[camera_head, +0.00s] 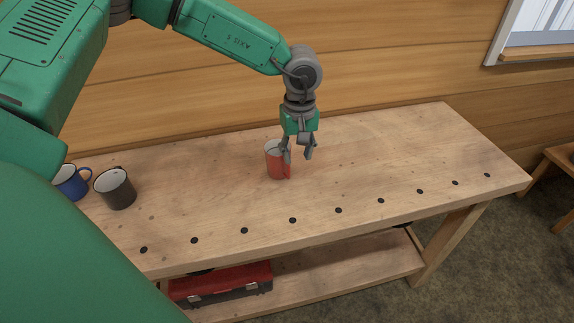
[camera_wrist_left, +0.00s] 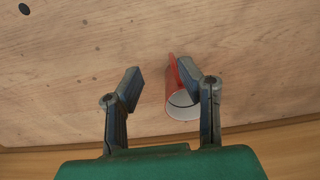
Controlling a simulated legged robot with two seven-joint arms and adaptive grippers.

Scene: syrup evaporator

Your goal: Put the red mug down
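The red mug (camera_head: 273,160) is upright on the wooden workbench (camera_head: 400,140), a little left of the bench's middle. My left gripper (camera_head: 299,154) points down at the mug's right side, with its fingers apart. In the left wrist view the red mug (camera_wrist_left: 183,103) shows its white inside, and one finger overlaps its handle side. The left gripper (camera_wrist_left: 160,80) is open there, with a clear gap between its fingers and bare wood in the gap. Whether the finger touches the mug I cannot tell. My right gripper is not in view.
A blue mug (camera_head: 72,184) and a dark grey mug (camera_head: 116,190) stand at the bench's left end. A row of dark holes runs along the front edge. A red toolbox (camera_head: 222,284) sits on the lower shelf. The bench's right half is clear. A wooden wall is behind.

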